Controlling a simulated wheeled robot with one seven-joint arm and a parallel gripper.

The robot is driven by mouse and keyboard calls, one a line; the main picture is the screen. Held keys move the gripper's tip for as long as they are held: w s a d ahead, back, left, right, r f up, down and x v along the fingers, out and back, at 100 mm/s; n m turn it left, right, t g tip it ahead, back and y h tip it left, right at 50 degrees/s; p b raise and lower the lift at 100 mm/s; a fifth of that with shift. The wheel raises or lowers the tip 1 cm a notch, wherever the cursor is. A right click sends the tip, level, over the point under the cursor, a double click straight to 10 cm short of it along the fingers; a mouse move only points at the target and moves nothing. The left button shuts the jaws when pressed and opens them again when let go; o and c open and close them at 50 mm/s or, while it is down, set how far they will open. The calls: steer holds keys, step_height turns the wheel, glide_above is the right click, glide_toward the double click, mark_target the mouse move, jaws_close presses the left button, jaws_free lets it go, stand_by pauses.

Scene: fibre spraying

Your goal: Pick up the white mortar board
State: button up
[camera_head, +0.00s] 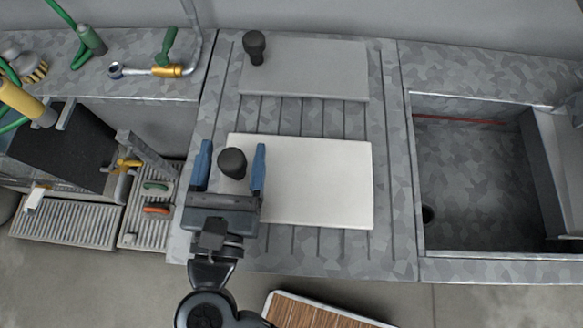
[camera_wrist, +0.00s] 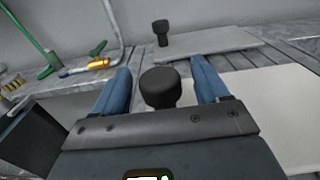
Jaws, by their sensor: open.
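The white mortar board (camera_head: 318,180) lies flat on the ribbed middle part of the counter. A black knob (camera_head: 232,162) stands up at its left end. My gripper (camera_head: 231,160) is open, with one blue finger to the left of the knob and the other to its right. In the wrist view the knob (camera_wrist: 160,88) shows between the two blue fingers (camera_wrist: 163,85), with a gap on each side. I cannot tell how high the fingers are above the board (camera_wrist: 275,115).
A grey board (camera_head: 310,70) with its own black knob (camera_head: 254,46) lies behind the white one. A sink basin (camera_head: 475,185) is at the right. A brass-fitted pipe (camera_head: 165,71) and green tools are at the back left. A wood-topped item (camera_head: 315,312) is at the front.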

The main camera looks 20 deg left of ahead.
steer(key=shift+x, duration=0.9)
jaws_close()
